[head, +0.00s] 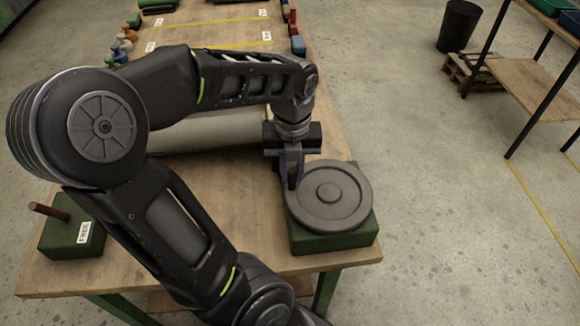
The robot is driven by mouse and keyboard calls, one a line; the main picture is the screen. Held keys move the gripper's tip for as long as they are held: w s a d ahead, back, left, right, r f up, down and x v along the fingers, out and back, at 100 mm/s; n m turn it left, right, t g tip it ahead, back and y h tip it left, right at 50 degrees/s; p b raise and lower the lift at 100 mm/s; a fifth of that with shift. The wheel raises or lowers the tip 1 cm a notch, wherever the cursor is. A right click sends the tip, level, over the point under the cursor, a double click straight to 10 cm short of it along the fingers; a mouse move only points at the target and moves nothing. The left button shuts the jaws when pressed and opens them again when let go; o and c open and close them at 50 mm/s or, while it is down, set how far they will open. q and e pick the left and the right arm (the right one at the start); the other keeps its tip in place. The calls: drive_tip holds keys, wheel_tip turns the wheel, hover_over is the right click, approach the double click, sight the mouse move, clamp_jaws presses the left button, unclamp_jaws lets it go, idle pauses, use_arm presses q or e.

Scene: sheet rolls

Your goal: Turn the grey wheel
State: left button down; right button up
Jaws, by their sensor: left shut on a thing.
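The grey wheel (345,205) lies flat on a green block (335,242) at the right front corner of the wooden table. It is a round disc with a raised rim and a hub in the middle. My left gripper (291,180) points down at the wheel's left edge and is shut on its rim. The fingertips are partly hidden by the gripper body and the wheel. My right gripper is not in view.
A pale roll (215,132) lies across the table behind my left arm. A green block labelled FREE (72,238) with a brown peg stands at the front left. Spray bottles (122,45) stand at the back left. A black bin (458,25) and a shelf (535,85) stand on the right.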

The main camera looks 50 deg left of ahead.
use_arm(q)
drive_tip(key=shift+w+a, duration=0.1)
drive_tip(key=shift+w, duration=0.05)
idle(0.3)
drive_tip(key=c, duration=1.3)
unclamp_jaws()
drive_tip(key=shift+r, duration=3.9)
